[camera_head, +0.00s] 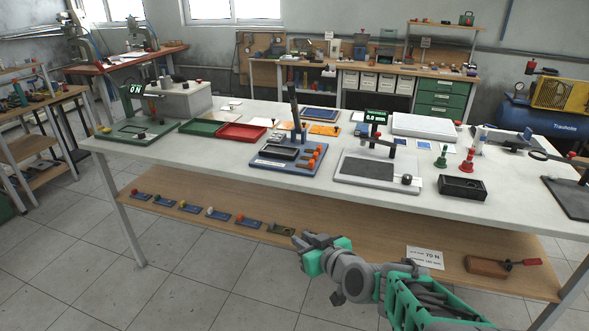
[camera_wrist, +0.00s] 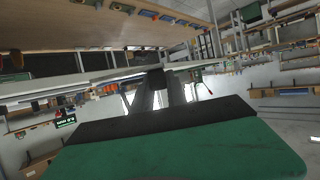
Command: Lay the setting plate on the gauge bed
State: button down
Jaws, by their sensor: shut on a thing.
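The gauge bed appears to be the pale base with a dark flat surface (camera_head: 368,169) on the front middle of the white table, with a digital display (camera_head: 376,116) behind it. My gripper (camera_head: 304,243) is in front of the table and below its top, apart from the gauge, pointing left. In the wrist view my gripper (camera_wrist: 156,88) is shut on a small dark thing at its tips. Little of this thing shows, and I cannot tell whether it is the setting plate. I cannot pick out a setting plate on the table with certainty.
A blue fixture (camera_head: 262,163) stands left of the gauge and a black open box (camera_head: 462,188) right of it. A red tray (camera_head: 242,133) lies farther left. The lower wooden shelf (camera_head: 330,229) holds small blue stands and a card (camera_head: 425,258). Open floor lies in front.

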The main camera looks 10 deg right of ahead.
aim_at(372, 167)
jog(key=u, duration=1.35)
jog(key=i, duration=1.75)
jog(key=z, duration=1.5)
